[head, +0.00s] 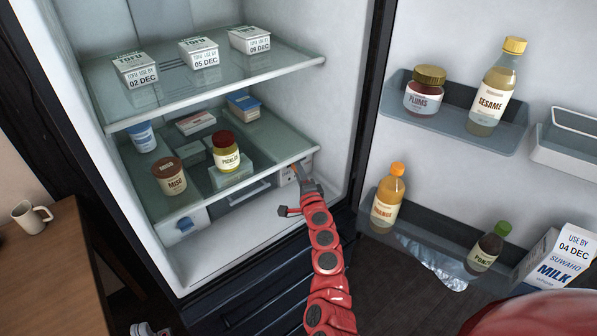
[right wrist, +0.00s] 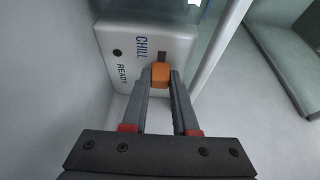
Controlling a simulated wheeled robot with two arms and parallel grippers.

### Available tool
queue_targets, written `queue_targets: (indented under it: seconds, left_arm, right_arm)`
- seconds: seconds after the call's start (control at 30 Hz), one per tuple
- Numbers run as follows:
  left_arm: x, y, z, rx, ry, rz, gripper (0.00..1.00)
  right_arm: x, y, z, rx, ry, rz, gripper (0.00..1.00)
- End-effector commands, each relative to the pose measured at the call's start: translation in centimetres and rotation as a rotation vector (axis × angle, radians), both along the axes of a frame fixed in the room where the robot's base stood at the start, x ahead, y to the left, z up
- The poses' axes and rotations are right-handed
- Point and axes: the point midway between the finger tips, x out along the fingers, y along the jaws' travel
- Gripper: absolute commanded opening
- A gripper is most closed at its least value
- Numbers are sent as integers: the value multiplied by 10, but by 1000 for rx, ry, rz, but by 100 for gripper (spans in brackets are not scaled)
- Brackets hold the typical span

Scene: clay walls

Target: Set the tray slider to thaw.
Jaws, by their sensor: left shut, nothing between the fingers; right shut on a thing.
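The tray slider is an orange knob (right wrist: 161,72) in a dark slot on a pale panel (right wrist: 112,42) marked CHILL and READY. A dark round spot sits beside READY. CHILL is printed beside the upper part of the slot; no THAW mark shows, and the slot below the knob is hidden. My right gripper (right wrist: 161,82) is shut on the knob, one finger on each side. In the head view my right gripper (head: 299,180) reaches the panel (head: 291,170) at the right end under the lower glass shelf, largely covering the knob. My left gripper is not in view.
The lower shelf (head: 170,202) holds a pickles jar (head: 226,155), a miso tub (head: 169,178) and several packs. A second panel with a blue part (head: 185,226) is at its left end. The open door on the right carries bottles (head: 387,198) and milk (head: 562,260).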

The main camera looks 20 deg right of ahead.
Motion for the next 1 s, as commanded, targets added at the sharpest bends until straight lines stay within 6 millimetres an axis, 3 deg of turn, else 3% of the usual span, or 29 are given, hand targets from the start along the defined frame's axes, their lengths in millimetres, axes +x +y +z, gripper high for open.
queue_targets:
  seconds: [0.73,1.0]
  left_arm:
    - [0,0,-1,0,0,0,0]
    - [0,0,-13,0,0,0,0]
  right_arm:
    - [0,0,-2,0,2,2,0]
    - [11,-29,-2,-3,1,2,0]
